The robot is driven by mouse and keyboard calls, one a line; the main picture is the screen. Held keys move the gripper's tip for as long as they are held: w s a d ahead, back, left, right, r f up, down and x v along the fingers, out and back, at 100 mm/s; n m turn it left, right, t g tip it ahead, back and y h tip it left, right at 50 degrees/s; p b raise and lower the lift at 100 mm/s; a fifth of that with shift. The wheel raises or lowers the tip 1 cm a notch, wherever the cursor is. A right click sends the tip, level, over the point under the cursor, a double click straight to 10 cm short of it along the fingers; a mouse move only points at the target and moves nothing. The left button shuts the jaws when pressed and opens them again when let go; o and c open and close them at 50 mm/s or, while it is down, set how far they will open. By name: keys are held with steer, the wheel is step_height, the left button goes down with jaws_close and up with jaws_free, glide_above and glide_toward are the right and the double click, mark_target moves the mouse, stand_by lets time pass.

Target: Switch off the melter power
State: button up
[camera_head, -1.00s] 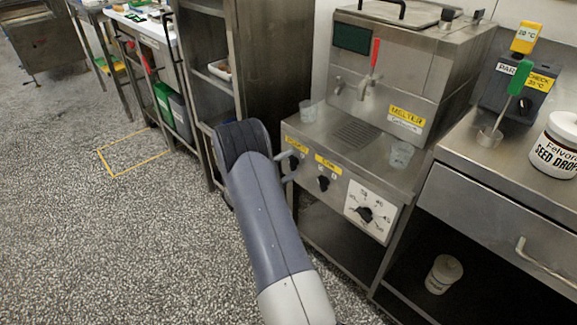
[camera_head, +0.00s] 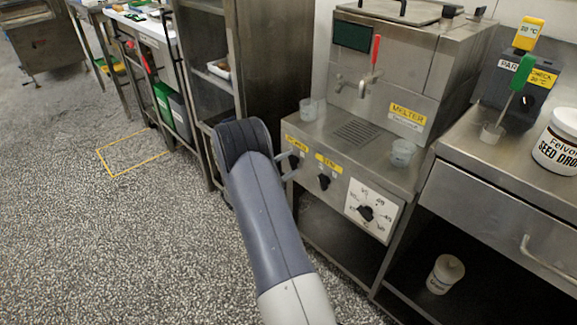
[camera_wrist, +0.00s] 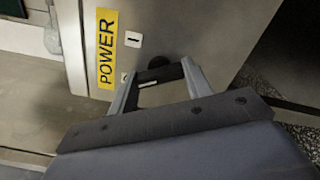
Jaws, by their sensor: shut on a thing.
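The melter (camera_head: 400,75) is a steel machine with a yellow MELTER label, in the middle right of the head view. Its front panel has a yellow POWER label (camera_wrist: 107,48), large in the wrist view. Beside the label is a black power knob (camera_wrist: 160,74), which also shows in the head view (camera_head: 294,161). My gripper (camera_wrist: 158,86) has one finger on each side of the knob's dark grip and is shut on it. A white plate (camera_wrist: 133,39) marked with a line sits near the label. A second mark by the left finger is partly hidden.
To the right on the panel are a second black knob (camera_head: 324,182) under a yellow label and a numbered dial (camera_head: 366,213). Clear cups (camera_head: 402,153) stand on the melter ledge. A steel shelf rack (camera_head: 205,85) stands close left of my arm.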

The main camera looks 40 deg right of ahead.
steer(key=o, duration=1)
steer(key=a+p, duration=0.1)
steer(key=a, duration=0.9)
steer(key=shift+s+a, duration=0.4)
steer(key=shift+s, duration=0.05)
steer(key=shift+d, duration=0.1)
steer(key=d, duration=0.7)
steer(key=w+d+b, duration=0.1)
steer(key=d, duration=0.3)
steer(key=shift+a+m, duration=0.15)
steer(key=shift+m, duration=0.15)
steer(key=shift+m+p, duration=0.45)
steer(key=shift+m, duration=0.05)
